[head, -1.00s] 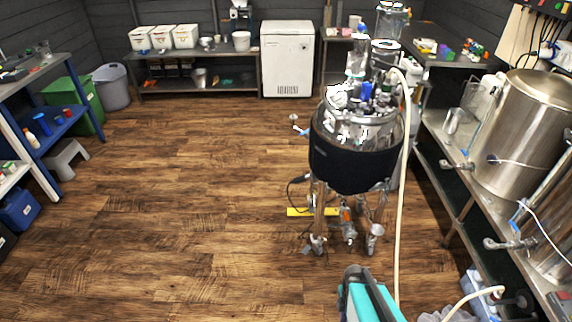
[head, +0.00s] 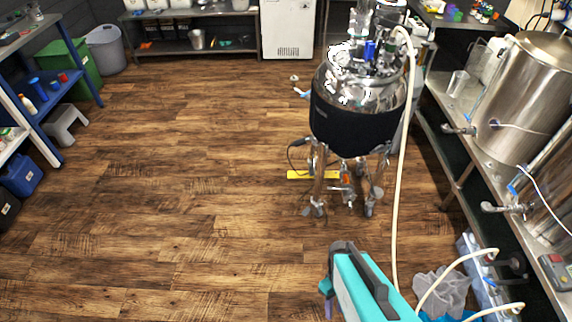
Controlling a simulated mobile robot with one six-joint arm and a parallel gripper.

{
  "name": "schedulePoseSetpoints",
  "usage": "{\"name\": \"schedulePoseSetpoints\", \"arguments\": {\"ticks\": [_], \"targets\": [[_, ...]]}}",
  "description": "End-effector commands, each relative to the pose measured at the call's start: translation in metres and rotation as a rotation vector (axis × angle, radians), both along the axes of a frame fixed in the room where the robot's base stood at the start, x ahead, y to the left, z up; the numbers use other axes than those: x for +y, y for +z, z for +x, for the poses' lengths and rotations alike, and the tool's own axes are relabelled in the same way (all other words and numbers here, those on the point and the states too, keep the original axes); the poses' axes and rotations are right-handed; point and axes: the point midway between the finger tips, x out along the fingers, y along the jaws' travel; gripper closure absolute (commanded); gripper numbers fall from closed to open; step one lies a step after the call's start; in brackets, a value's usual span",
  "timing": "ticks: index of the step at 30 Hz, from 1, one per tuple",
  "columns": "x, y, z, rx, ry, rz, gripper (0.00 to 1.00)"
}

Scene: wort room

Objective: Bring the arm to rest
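My gripper is not visible in the head view. A teal and dark grey body (head: 362,286) rises from the bottom edge, right of centre. I cannot tell whether it is part of my arm. No fingers can be made out on it, and its lower part is cut off by the frame.
A steel kettle with a black jacket (head: 356,125) stands on legs ahead, with a yellow bar (head: 314,174) on the floor by it. A pale hose (head: 398,205) hangs down beside it. A bench (head: 468,160) with steel tanks lines the right. The wood floor (head: 190,190) is clear at centre-left.

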Motion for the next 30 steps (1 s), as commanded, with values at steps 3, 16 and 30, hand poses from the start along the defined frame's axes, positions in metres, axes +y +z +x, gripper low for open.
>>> {"name": "schedulePoseSetpoints", "arguments": {"ticks": [3,16,30], "targets": [[0.0003,0.0023,-0.0034,0.011,-0.13,-0.064,0.67],[0.0007,0.0053,-0.0085,0.033,-0.493,-0.253,0.67],[0.0008,0.0052,-0.0084,0.033,-0.513,-0.263,0.67]]}}
